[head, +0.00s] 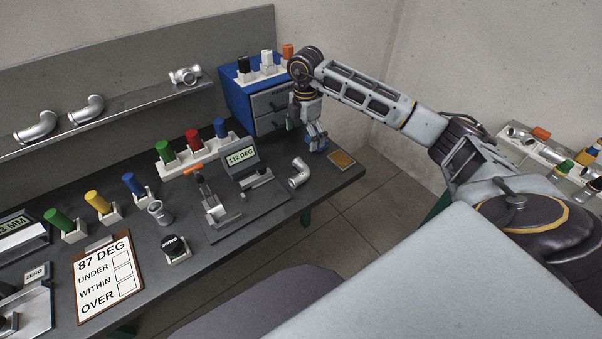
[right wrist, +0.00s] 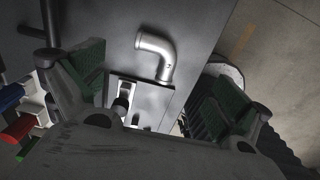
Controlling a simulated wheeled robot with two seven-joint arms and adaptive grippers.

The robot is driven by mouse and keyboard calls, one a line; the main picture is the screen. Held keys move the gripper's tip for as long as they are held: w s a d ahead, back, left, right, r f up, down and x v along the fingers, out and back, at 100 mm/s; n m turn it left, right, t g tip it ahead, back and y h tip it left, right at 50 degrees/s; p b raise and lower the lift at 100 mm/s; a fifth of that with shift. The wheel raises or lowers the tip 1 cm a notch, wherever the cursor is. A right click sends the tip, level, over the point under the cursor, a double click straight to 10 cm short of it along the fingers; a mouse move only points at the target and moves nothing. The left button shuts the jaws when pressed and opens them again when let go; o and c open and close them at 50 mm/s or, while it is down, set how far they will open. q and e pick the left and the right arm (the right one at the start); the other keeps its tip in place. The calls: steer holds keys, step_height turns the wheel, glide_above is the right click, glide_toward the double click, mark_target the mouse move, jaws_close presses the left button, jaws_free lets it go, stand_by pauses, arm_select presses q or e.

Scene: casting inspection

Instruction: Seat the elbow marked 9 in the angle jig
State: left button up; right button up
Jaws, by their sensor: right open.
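A silver elbow (head: 299,173) lies on the dark bench beside the right end of the angle jig (head: 245,211). No number is legible on it. The jig's display (head: 240,156) reads 112 DEG. My right gripper (head: 317,142) is above the bench, just behind and to the right of this elbow. In the right wrist view its green-padded fingers are apart and empty, with the elbow (right wrist: 157,53) beyond them and not touched. My left gripper is not in view.
A blue drawer cabinet (head: 238,101) stands behind my right gripper. A tan pad (head: 342,160) lies at the bench's right end. Coloured plugs in white holders, a silver fitting (head: 159,212), a black-topped gauge (head: 175,248) and a clipboard reading 87 DEG (head: 108,279) occupy the bench.

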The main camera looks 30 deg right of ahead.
glide_above(304, 164)
step_height(304, 164, down, 8)
steer(key=shift+s, duration=0.1)
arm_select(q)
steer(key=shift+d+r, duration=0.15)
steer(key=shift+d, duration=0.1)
arm_select(e)
steer(key=shift+f, duration=0.35)
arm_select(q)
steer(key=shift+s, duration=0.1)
arm_select(e)
steer(key=shift+f+p, duration=0.45)
steer(key=shift+f, duration=2.1)
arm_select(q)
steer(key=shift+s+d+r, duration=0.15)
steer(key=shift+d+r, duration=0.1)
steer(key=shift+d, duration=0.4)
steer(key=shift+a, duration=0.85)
arm_select(e)
steer(key=c, duration=1.2)
